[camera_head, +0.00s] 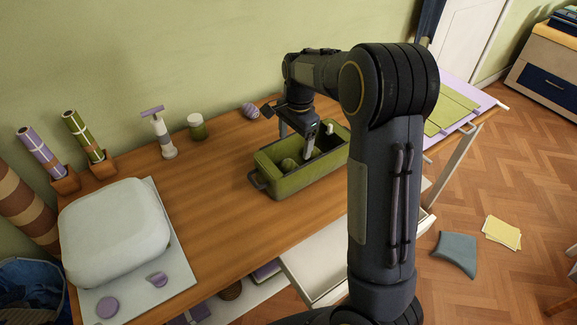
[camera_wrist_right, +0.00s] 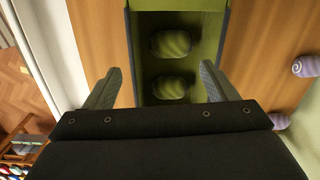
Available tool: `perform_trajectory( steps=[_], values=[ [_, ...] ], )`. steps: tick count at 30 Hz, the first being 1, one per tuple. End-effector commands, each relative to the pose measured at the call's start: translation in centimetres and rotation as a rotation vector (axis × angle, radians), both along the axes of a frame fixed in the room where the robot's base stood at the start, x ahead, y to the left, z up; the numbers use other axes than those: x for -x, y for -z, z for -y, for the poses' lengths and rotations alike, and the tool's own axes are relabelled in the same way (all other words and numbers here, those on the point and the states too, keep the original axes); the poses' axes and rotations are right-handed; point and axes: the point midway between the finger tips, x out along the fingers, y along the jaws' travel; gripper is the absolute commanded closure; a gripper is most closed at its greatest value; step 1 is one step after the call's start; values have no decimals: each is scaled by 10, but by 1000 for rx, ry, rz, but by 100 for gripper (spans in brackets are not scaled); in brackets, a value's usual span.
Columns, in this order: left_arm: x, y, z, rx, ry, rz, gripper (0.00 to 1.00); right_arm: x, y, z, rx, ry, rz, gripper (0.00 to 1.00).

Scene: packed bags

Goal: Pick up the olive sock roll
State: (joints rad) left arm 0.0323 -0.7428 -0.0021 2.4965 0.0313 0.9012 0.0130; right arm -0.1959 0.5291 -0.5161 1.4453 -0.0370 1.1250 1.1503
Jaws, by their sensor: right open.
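An olive sock roll (camera_head: 288,165) sits in the left part of an open green box (camera_head: 262,172) on the wooden table. In the right wrist view, two olive rolls, a farther one (camera_wrist_right: 171,43) and a nearer one (camera_wrist_right: 172,87), lie inside the box (camera_wrist_right: 147,8). My right gripper (camera_head: 297,142) points down over the box, its jaws apart and empty. In the right wrist view its fingers (camera_wrist_right: 162,78) stand on either side of the box's width, with the rolls between them in the picture. My left gripper does not show.
A purple striped roll (camera_head: 251,110) lies behind the box. A green jar (camera_head: 197,127), a pump bottle (camera_head: 160,135) and a pale grey bag (camera_head: 115,230) stand to the left. The table between bag and box is clear. My right arm hides the box's right end.

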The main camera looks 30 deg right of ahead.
Motion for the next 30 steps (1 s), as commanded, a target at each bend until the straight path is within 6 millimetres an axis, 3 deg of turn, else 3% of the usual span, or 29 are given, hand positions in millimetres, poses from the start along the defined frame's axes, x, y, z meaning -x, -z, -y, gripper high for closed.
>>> perform_trajectory(
  steps=[8, 15, 23, 30],
  values=[
    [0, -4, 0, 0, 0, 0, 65, -15, 17, 3, 49, 59, -30, 21],
    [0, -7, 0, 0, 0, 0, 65, -14, 56, 2, 48, 60, -32, 21],
    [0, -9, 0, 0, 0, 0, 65, -15, 78, 3, 48, 60, -30, 21],
    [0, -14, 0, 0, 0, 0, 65, -14, 116, 2, 48, 59, -31, 21]
  ],
)
